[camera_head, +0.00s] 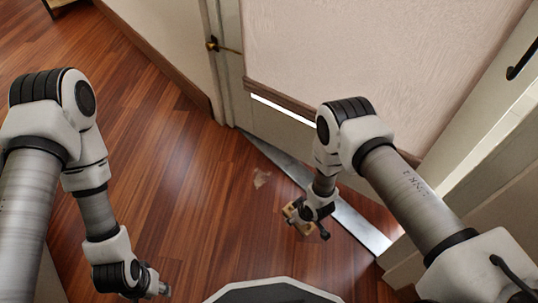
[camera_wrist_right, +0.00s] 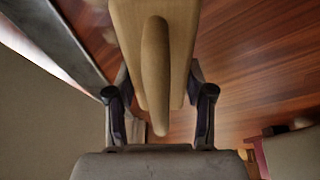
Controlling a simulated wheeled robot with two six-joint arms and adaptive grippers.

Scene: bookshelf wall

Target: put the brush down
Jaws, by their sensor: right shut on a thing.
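The brush (camera_wrist_right: 155,60) is pale tan wood with a long raised handle and fills the upper middle of the right wrist view. My right gripper (camera_wrist_right: 160,100) has a dark finger on each side of it and is shut on it. In the head view the brush (camera_head: 292,211) is a small tan block at the right gripper (camera_head: 308,214), held over the wooden floor by the doorway. Its far end is cut off in the wrist view. My left gripper (camera_head: 163,289) hangs empty at the lower left; its opening is too small to tell.
The reddish wooden floor (camera_head: 190,170) is mostly clear. A small pale patch (camera_head: 262,179) lies on it, close to the grey metal threshold strip (camera_head: 355,220). A door (camera_head: 228,70) with a brass handle and pale walls stand behind. A pale frame rises at the right.

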